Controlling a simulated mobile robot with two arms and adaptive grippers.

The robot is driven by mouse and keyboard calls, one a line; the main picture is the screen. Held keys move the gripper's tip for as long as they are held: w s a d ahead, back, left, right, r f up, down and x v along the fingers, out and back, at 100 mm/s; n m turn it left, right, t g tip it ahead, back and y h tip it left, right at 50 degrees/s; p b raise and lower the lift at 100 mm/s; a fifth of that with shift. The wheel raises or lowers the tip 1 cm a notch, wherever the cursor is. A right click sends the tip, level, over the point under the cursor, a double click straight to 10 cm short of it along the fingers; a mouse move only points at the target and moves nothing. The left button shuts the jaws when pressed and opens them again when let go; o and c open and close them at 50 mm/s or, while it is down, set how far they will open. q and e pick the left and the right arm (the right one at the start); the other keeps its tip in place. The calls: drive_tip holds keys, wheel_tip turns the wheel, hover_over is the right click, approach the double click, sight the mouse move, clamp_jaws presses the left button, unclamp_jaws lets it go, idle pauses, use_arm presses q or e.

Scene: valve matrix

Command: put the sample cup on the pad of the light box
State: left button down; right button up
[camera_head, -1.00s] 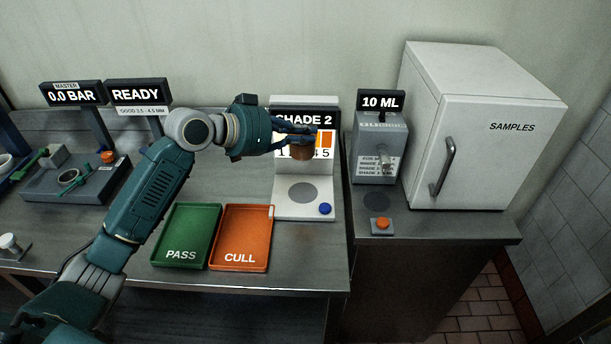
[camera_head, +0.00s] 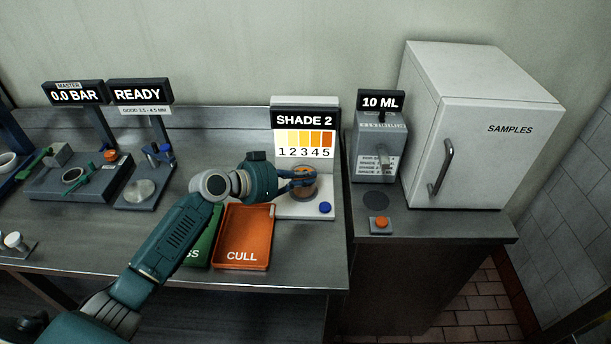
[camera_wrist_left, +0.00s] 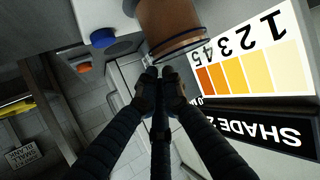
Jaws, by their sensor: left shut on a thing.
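The sample cup (camera_head: 304,187), a small clear cup with brown-orange content, is held upright in my left gripper (camera_head: 300,178). The cup also shows at the top of the left wrist view (camera_wrist_left: 172,25), against the dark fingers (camera_wrist_left: 160,80). It is over the pad area of the white light box (camera_head: 291,212), in front of its panel reading SHADE 2 (camera_head: 305,120). The cup and gripper hide the pad, so I cannot tell whether the cup touches it. My right gripper is not in view.
A blue button (camera_head: 325,208) is at the light box's front right. The orange CULL tray (camera_head: 243,240) and green PASS tray lie in front. The 10 ML dispenser (camera_head: 380,145) and white SAMPLES fridge (camera_head: 490,130) stand right. Other bench devices (camera_head: 75,180) stand left.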

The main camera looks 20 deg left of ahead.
use_arm(q)
drive_tip(key=c, duration=2.4)
unclamp_jaws()
drive_tip(key=shift+f, duration=0.2)
drive_tip(key=o, duration=0.5)
drive_tip(key=shift+c, duration=0.2)
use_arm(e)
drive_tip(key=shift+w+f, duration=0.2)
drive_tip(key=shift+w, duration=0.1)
use_arm(q)
drive_tip(key=shift+r, duration=0.15)
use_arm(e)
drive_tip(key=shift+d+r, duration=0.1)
use_arm(q)
drive_tip(key=shift+s+a+r, duration=0.1)
drive_tip(key=shift+r, duration=0.05)
drive_tip(key=shift+b+v, duration=1.75)
drive_tip(key=shift+v, duration=4.15)
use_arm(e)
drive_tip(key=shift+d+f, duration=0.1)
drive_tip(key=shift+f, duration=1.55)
